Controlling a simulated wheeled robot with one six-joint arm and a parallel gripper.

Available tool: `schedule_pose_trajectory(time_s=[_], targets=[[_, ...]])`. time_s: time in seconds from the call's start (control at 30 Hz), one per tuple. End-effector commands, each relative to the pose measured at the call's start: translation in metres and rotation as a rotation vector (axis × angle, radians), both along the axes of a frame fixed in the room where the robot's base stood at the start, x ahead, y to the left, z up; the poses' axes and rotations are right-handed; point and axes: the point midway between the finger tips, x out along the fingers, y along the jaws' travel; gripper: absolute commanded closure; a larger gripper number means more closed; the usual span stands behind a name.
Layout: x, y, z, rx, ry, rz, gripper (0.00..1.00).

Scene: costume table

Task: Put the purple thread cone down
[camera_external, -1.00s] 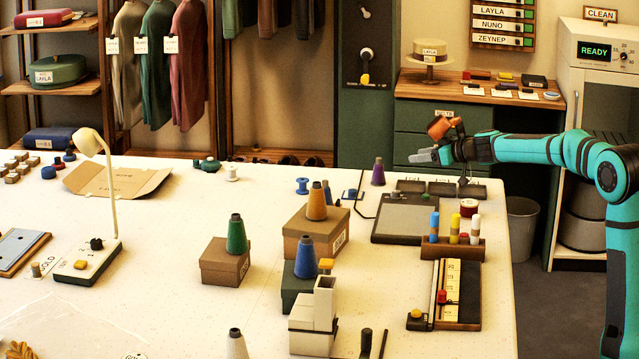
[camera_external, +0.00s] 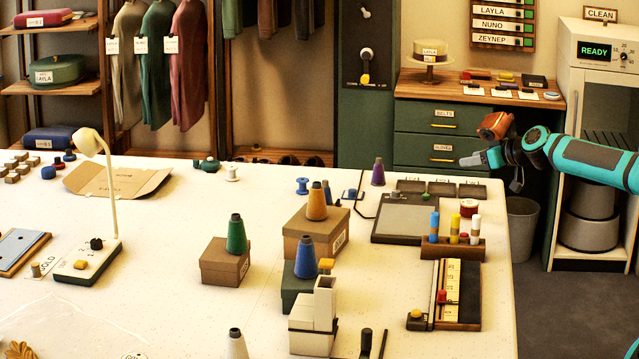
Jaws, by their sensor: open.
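The purple thread cone (camera_external: 377,172) stands upright on the white table (camera_external: 200,310) near its back edge, left of the small dark trays. My gripper (camera_external: 474,160) is open and empty. It is in the air to the right of the cone and well apart from it, near the table's back right corner, in front of the green drawers.
An orange cone (camera_external: 317,203), a green cone (camera_external: 236,236) and a blue cone (camera_external: 305,258) stand on boxes mid-table. Dark trays (camera_external: 442,189), a grey pad (camera_external: 408,216) and a wooden rack of spools (camera_external: 453,248) are at the right.

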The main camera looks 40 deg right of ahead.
Motion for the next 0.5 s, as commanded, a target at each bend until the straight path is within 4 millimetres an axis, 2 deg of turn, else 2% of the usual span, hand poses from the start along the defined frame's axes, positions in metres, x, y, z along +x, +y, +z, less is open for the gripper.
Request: schedule_pose_trajectory(time_s=[0.03, 0.1, 0.5], targets=[[-0.02, 0.003, 0.005, -0.005, -0.012, -0.014, 0.55], [-0.043, 0.004, 0.009, -0.006, -0.025, -0.036, 0.55], [-0.17, 0.009, 0.018, 0.005, -0.149, -0.141, 0.55]])
